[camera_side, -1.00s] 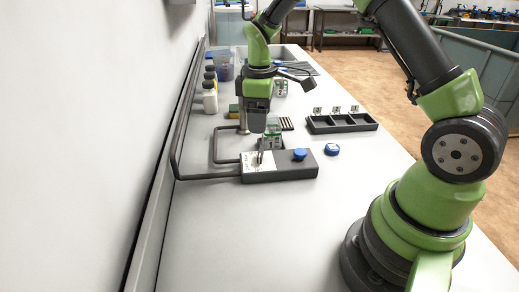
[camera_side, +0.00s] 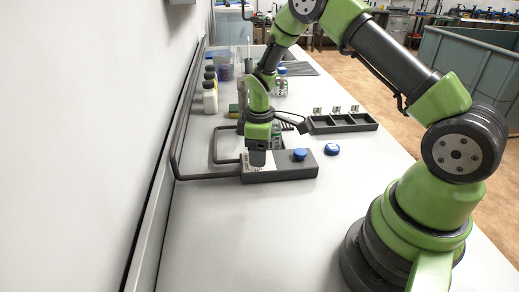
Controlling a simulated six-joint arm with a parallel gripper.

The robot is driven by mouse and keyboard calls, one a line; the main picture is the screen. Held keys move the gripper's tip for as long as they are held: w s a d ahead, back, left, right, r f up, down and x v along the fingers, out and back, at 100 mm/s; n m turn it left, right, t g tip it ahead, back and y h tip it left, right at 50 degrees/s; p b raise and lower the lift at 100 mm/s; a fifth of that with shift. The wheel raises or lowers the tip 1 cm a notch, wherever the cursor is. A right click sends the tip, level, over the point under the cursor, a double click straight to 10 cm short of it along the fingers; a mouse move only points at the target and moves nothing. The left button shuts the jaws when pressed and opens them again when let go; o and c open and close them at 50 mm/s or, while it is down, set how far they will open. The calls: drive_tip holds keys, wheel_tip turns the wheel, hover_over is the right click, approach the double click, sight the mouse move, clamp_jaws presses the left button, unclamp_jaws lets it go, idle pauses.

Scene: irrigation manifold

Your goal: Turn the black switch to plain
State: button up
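The manifold (camera_side: 290,172) is a dark grey box with a pale labelled panel on its left part and a blue knob (camera_side: 300,154) on top. My gripper (camera_side: 257,158) points down right over the panel end of the manifold. It covers the spot where a small upright switch lever showed earlier, so the black switch is hidden now. I cannot tell whether the fingers touch the switch or how far apart they are. A clear bottle (camera_side: 276,133) stands just behind the manifold, partly covered by my gripper.
Grey pipes (camera_side: 205,178) run from the manifold's left along the wall. A blue cap (camera_side: 332,149) lies to the right. A black compartment tray (camera_side: 343,123) with small items behind it stands farther back. Several bottles (camera_side: 210,98) line the wall. The front of the table is clear.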

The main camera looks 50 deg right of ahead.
drive_tip(key=c, duration=0.7)
drive_tip(key=shift+o, duration=0.2)
drive_tip(key=shift+m, duration=0.4)
drive_tip(key=m, duration=0.8)
drive_tip(key=shift+d+m, duration=0.1)
drive_tip(key=shift+m, duration=0.3)
drive_tip(key=o, duration=0.9)
